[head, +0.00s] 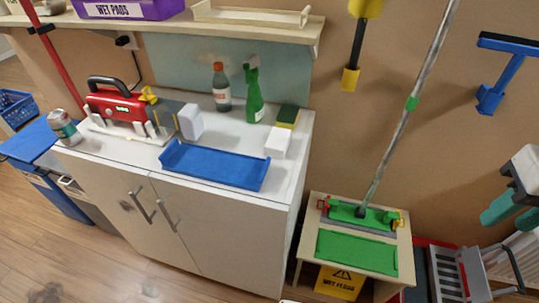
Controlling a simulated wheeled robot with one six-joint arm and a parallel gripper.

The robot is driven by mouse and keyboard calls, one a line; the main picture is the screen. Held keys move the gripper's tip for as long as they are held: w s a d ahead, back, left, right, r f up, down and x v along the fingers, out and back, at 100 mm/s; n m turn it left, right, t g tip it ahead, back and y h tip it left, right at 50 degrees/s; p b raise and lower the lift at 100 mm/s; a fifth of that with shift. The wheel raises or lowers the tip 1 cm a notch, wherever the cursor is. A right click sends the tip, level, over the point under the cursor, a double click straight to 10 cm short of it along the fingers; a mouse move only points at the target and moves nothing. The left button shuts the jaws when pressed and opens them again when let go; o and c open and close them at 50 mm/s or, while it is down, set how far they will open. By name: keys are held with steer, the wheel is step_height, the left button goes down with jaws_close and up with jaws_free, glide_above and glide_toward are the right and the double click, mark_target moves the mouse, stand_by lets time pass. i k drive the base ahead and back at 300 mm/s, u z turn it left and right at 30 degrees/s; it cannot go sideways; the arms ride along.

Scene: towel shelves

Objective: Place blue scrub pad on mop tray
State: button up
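I cannot make out a separate blue scrub pad. The clearest blue item on the counter is a shallow blue tray-like piece (214,165) with raised ends, at the front edge. A green tray (357,252) lies on a low wooden stand, and a mop head (362,216) rests just behind it. I cannot tell which of these the task calls the mop tray. What looks like my gripper (511,212), with teal fingers, is at the right edge, partly cut off. Its fingers look apart with nothing visible between them, well away from the counter and right of the stand.
The counter (255,186) also holds a red toolbox-like item (115,104), a can (64,127), white blocks (278,142), a green-yellow sponge (287,117) and two bottles (254,95). A yellow floor sign (339,282) stands under the stand. Open floor lies at front left.

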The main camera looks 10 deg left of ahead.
mark_target(357, 251)
steer(key=z, duration=0.05)
steer(key=k, duration=0.6)
steer(key=u, duration=0.7)
steer(key=i, duration=0.55)
steer(key=u, duration=0.55)
steer(key=i, duration=0.7)
steer(key=z, duration=0.15)
